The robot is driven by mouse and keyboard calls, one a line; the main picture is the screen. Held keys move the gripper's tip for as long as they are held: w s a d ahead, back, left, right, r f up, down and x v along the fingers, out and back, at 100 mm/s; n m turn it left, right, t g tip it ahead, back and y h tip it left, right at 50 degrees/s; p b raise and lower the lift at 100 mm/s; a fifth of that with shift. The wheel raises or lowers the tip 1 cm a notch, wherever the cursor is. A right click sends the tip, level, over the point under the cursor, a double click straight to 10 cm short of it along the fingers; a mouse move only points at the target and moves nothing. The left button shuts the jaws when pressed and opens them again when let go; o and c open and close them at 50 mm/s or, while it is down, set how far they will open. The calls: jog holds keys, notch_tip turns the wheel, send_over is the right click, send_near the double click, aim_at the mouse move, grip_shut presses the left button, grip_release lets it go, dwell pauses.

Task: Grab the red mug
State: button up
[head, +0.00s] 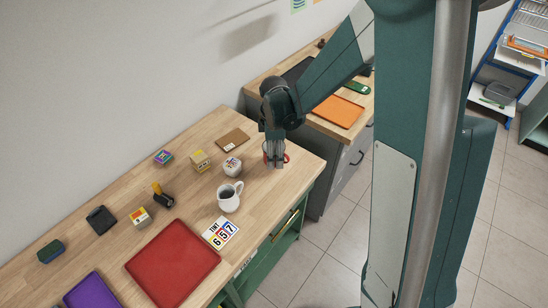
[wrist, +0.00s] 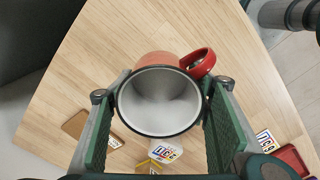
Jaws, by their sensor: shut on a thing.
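The red mug (wrist: 158,58) has a white inside and a dark rim, and it sits between the two fingers of my gripper (wrist: 160,105) in the wrist view. Its handle points to the upper right there. The fingers are shut on the mug from both sides. In the head view my gripper (head: 275,155) is at the right end of the wooden table, pointing down. Only slivers of the red mug (head: 286,157) show there, the rest being hidden by the fingers. I cannot tell whether the mug touches the table.
A white mug (head: 228,199) with dark contents stands nearer the front edge. A red tray (head: 172,264), a purple tray (head: 95,290), a number card (head: 220,233) and several small blocks lie to the left. A brown board (head: 232,139) lies behind. An orange tray (head: 336,111) is on the farther counter.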

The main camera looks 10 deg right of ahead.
jog(key=shift+r+p, duration=0.35)
jog(key=shift+r, duration=2.85)
